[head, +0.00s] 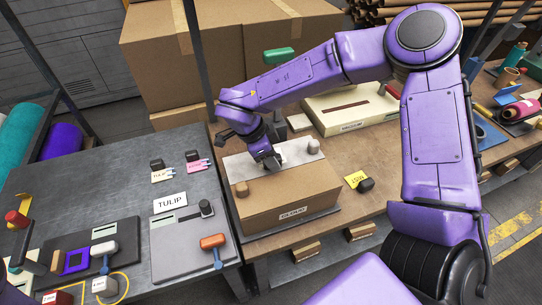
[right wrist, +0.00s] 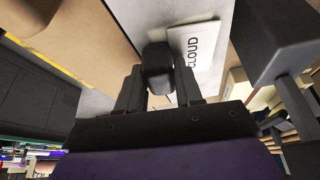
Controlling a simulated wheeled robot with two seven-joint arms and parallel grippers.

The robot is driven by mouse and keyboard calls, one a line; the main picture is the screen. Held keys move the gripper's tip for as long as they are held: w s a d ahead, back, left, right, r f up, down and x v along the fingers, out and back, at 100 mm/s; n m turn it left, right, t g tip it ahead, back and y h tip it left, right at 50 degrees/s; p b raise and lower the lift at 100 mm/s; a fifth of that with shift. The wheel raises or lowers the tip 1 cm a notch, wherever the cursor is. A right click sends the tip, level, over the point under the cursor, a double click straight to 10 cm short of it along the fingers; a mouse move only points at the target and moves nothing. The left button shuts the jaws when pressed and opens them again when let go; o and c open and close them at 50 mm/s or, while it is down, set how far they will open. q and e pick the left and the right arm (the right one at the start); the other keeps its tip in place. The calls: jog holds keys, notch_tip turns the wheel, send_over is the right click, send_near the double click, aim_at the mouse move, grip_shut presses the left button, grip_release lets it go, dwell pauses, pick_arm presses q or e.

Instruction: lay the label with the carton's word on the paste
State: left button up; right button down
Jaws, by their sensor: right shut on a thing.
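The brown carton (head: 285,200) stands on the bench, with a word that looks like CLOUD on its front plate (head: 292,213). A grey patch (head: 300,153), apparently the paste, covers the back part of its top. My right gripper (head: 268,160) is over that patch, shut on the black grip block (right wrist: 157,68) of a white label reading CLOUD (right wrist: 197,45). The label lies over the grey surface; I cannot tell whether it touches. A yellow label (head: 355,179), a cream label (head: 162,176) and a pink label (head: 194,157) lie apart.
A white TULIP card (head: 170,200) and a grey board (head: 182,240) with an orange-handled tool (head: 213,242) lie on the left table. A pale slotted box (head: 350,108) is behind the carton.

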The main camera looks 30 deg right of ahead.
jog(key=shift+f, duration=0.15)
jog(key=c, duration=0.7)
grip_release()
jog(key=shift+o, duration=0.2)
jog(key=b+v, duration=0.1)
jog(key=v, duration=0.9)
jog(key=shift+r, duration=0.25)
jog(key=shift+a, duration=0.1)
